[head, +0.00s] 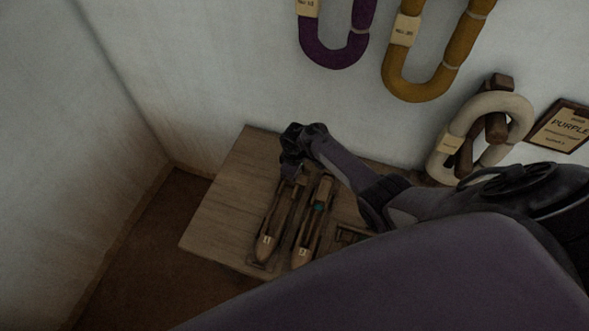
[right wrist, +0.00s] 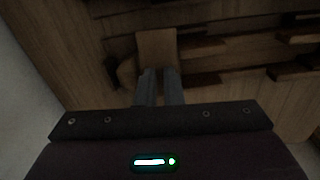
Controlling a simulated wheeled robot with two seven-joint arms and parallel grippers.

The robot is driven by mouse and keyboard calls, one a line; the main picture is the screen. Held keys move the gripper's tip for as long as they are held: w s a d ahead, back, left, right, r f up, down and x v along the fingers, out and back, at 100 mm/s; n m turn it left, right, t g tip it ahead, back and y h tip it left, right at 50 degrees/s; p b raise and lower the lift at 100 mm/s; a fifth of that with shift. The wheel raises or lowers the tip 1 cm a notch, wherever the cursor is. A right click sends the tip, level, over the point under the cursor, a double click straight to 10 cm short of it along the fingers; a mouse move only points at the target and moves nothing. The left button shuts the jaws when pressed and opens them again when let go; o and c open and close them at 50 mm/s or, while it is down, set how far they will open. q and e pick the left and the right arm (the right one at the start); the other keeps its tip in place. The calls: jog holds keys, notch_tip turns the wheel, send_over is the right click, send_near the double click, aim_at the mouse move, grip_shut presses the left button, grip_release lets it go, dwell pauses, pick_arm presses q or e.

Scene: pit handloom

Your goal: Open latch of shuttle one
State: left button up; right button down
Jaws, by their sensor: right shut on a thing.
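Shuttle one (head: 267,233) is a long wooden boat shape with a "1" label on its near tip, lying on the wooden table. Shuttle two (head: 306,240), labelled "2", lies to its right with a teal bit in its middle. My right gripper (head: 291,171) is over the far end of shuttle one, and its wrist hides part of that end. In the right wrist view its two fingers (right wrist: 159,74) are close together on a pale wooden piece (right wrist: 157,47), which looks like the latch of shuttle one. Its exact angle is hard to tell. My left gripper is out of view.
The wooden table (head: 215,220) stands against the wall, with bare room left of the shuttles. A small wooden part (head: 350,235) lies right of shuttle two. Purple (head: 335,55), mustard (head: 415,85) and cream (head: 440,160) yarn hanks hang above, beside a "PURPLE" plaque (head: 563,127).

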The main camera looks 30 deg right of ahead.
jog(key=shift+n, duration=0.6)
jog(key=c, duration=1.6)
grip_release()
jog(key=shift+o, duration=0.2)
notch_tip(320, 180, up, 8)
jog(key=shift+f+p, duration=0.1)
jog(key=shift+p, duration=0.9)
